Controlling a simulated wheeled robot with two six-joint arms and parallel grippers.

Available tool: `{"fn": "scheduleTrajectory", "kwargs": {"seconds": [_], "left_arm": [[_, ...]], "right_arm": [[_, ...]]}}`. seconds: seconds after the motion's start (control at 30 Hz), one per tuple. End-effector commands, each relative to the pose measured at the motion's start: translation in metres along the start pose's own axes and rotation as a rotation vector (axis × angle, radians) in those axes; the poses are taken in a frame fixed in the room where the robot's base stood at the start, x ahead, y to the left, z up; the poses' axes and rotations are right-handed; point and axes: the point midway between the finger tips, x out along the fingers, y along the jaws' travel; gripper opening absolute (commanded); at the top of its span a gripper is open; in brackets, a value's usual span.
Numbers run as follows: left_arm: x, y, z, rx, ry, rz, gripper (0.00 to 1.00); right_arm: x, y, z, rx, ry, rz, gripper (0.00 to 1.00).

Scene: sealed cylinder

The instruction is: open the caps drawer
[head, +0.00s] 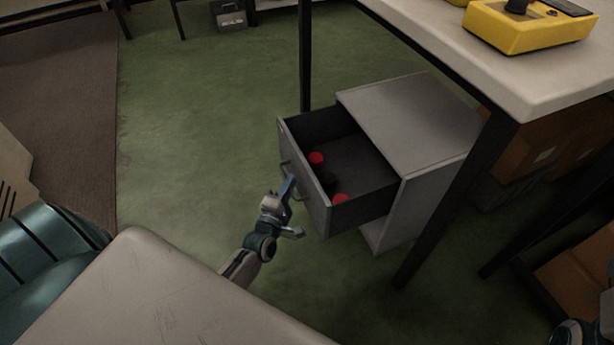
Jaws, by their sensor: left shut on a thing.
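The caps drawer (350,165) is the top drawer of a small grey cabinet (415,125) standing on the floor under a table. The drawer is pulled well out. Two red caps (317,158) and a dark cap lie inside it. A bar handle (286,170) is on its front panel. My left gripper (290,187) is at this handle and shut on it. The gripper partly covers the handle. At the lower right corner a part of my right arm shows, but its gripper is not visible.
A pale table (460,45) with dark legs stands over the cabinet, with a yellow device (525,28) on top. Cardboard boxes (540,140) are behind a table leg at the right. Green floor (200,130) is open to the left of the drawer. A pale surface fills the lower left.

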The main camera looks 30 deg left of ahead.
Motion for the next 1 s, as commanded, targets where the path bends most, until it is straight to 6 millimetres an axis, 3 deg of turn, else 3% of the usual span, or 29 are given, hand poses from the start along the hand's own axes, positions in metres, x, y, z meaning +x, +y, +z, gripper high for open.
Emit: {"fn": "scheduleTrajectory", "kwargs": {"seconds": [0.2, 0.63, 0.67, 0.77, 1.0], "left_arm": [[-0.013, 0.004, -0.013, 0.001, 0.0, -0.001, 0.0], [-0.015, 0.004, -0.015, 0.0, 0.001, 0.0, 0.0], [-0.015, 0.004, -0.015, 0.0, 0.001, 0.0, 0.13], [-0.015, 0.004, -0.015, 0.0, 0.0, 0.0, 0.32], [-0.015, 0.004, -0.015, 0.0, 0.0, 0.0, 0.33]], "right_arm": [[0.002, 0.0, -0.001, 0.002, -0.002, -0.004, 0.36], [0.002, 0.0, 0.0, 0.003, -0.003, -0.005, 0.36], [0.002, 0.0, 0.0, 0.004, -0.003, -0.005, 0.36], [0.002, 0.0, 0.0, 0.004, -0.003, -0.004, 0.36], [0.002, 0.0, 0.0, 0.003, -0.004, -0.003, 0.36]]}}
